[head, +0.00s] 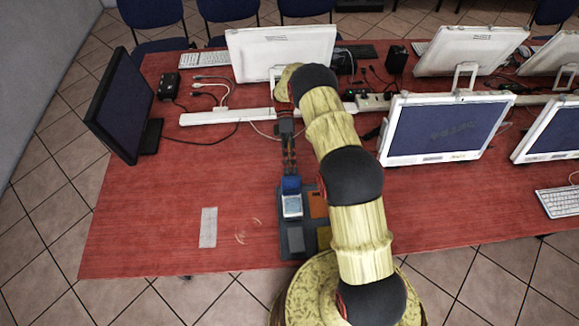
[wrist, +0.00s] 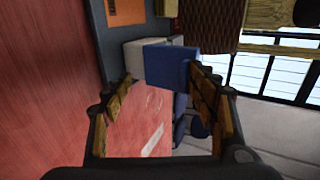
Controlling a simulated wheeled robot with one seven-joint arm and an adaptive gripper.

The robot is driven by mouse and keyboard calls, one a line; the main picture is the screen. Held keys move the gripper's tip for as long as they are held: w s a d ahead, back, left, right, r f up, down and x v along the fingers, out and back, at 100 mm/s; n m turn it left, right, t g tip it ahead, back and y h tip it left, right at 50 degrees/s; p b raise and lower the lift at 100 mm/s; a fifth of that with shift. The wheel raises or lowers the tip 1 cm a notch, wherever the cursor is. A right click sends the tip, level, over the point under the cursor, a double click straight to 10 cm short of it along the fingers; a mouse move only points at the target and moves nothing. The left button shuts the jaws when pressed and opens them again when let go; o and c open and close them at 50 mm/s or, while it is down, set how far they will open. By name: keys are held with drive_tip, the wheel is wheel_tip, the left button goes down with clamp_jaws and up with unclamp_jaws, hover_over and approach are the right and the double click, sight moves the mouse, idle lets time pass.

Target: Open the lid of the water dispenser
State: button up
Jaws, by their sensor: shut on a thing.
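The water dispenser (head: 292,207) is a small pale box on the grey board, in front of my arm in the head view. Its blue lid (head: 291,185) shows at the box's far end and seems to stand up from it; its exact angle is unclear. My gripper (head: 290,172) is just beyond and above the lid, pointing down. The pale body (wrist: 134,54) shows behind the lid, partly hidden.
The grey board (head: 283,246) also bears an orange pad (head: 318,203), a grey block (head: 296,239) and a yellow pad (head: 324,237). A pale strip (head: 208,228) lies to the left on the red table (head: 150,225). Monitors and cables stand behind. The table's left front is mostly clear.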

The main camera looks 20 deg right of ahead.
drive_tip(key=shift+s+f, duration=0.1)
drive_tip(key=shift+f, duration=0.2)
drive_tip(key=shift+c, duration=0.4)
drive_tip(key=shift+w+d+r, duration=0.1)
drive_tip(key=shift+w+r, duration=0.05)
drive_tip(key=shift+w, duration=0.1)
drive_tip(key=shift+c, duration=0.5)
drive_tip(key=v, duration=0.6)
drive_tip(key=shift+w+r, duration=0.15)
drive_tip(key=shift+c, duration=0.8)
drive_tip(key=shift+w+d+r, duration=0.15)
drive_tip(key=shift+w+r, duration=0.2)
drive_tip(key=shift+w, duration=0.1)
